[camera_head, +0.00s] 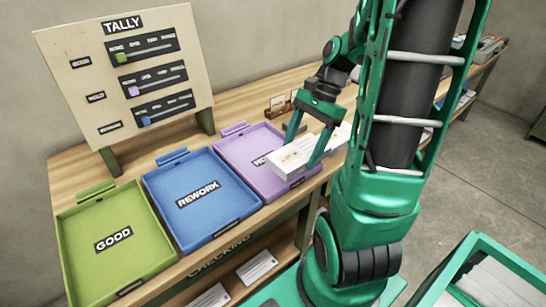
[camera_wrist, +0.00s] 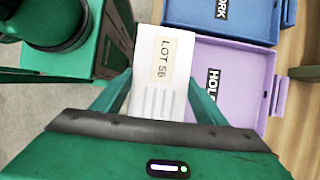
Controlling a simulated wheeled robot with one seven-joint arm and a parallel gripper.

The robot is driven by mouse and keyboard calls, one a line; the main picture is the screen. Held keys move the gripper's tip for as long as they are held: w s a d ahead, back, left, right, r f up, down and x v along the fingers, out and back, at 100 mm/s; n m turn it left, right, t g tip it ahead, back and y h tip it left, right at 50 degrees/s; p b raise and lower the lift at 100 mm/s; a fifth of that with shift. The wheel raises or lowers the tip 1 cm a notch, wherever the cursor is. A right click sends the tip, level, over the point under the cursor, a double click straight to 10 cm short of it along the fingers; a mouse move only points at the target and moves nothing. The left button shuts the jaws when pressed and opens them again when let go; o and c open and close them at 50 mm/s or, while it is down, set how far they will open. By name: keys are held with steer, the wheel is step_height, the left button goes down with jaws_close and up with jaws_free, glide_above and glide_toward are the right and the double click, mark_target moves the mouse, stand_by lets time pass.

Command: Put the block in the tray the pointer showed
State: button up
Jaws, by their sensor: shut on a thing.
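My gripper (camera_head: 304,152) is shut on a white block (camera_head: 287,157). In the wrist view the block (camera_wrist: 157,75) has a "LOT 56" label and sits between the fingers (camera_wrist: 160,92). In the head view the block overlaps the near right part of the purple tray (camera_head: 232,151); its height above it is unclear. The wrist view shows the purple "HOLD" tray (camera_wrist: 235,95) right of the block. The blue "REWORK" tray (camera_head: 224,191) and green "GOOD" tray (camera_head: 137,236) stand to the left, both empty. No pointer is clearly identifiable.
A "TALLY" board (camera_head: 75,62) stands behind the trays, with green, purple and blue sliders on three dark strips. Small card holders (camera_head: 278,104) stand behind the gripper. White items lie on the shelf (camera_head: 257,267) below the wooden table. A green-framed bin (camera_head: 495,262) is at lower right.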

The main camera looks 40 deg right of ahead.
steer(key=w+f, duration=0.1)
steer(key=w, duration=0.1)
steer(key=w+f, duration=0.2)
steer(key=w, duration=0.1)
steer(key=w+f, duration=0.1)
steer(key=w, duration=0.1)
steer(key=shift+w+a+f, duration=0.35)
steer(key=shift+a, duration=0.05)
steer(key=shift+f, duration=2)
steer(key=shift+f, duration=0.3)
